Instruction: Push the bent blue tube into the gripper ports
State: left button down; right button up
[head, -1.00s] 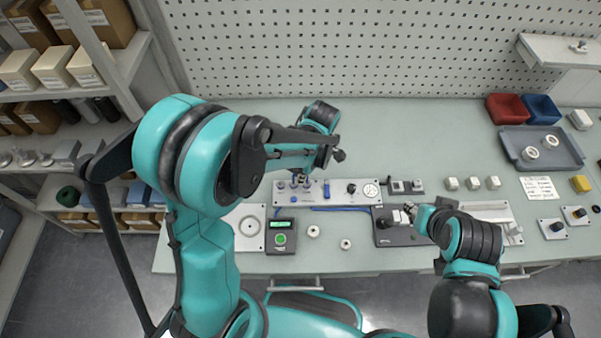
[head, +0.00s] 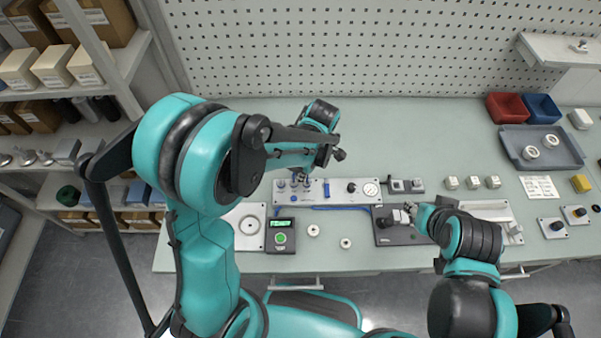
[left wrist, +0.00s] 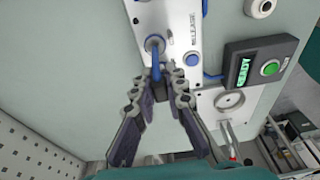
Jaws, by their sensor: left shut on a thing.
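My left gripper (left wrist: 163,82) is shut on the bent blue tube (left wrist: 156,52), which shows between and just beyond its fingertips. The tube's visible end meets a round grey port (left wrist: 153,42) on the white panel (left wrist: 178,18); how deep it sits I cannot tell. In the head view my left gripper (head: 302,181) is over the left part of this panel (head: 335,190), and the arm and fingers hide most of the tube. My right gripper (head: 409,209) is small beside a dark fixture (head: 392,236); its fingers are not clear.
A control box (head: 281,236) with a green button stands in front of the panel; its display reads READY in the left wrist view. Another blue line (head: 340,208) runs along the panel's front edge. Two white rings (head: 313,230) lie nearby. The bench behind the panel is clear.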

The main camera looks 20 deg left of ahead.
pick_arm(q)
jog(key=shift+f+b, duration=0.7)
jog(key=shift+f, duration=0.15)
dwell(0.4)
jog(key=c, duration=1.5)
grip_release()
jog(key=shift+r, duration=0.15)
notch_tip(320, 180, up, 12)
jog(key=d, duration=0.2)
jog(key=s+a+m+t+b, duration=0.1)
jog(key=s+a+m+t, duration=0.1)
jog(key=m, duration=0.5)
jog(key=s+a+f+m+t+h+b, duration=0.1)
jog(key=s+a+m+t, duration=0.1)
jog(key=s+m, duration=0.3)
jog(key=s+a+m+t+h+b, duration=0.1)
jog(key=s+a+m+t, duration=0.1)
jog(key=m, duration=0.7)
jog(key=shift+s+a+f+t, duration=0.15)
jog(key=shift+s+a+t, duration=0.25)
jog(key=shift+s+t, duration=0.4)
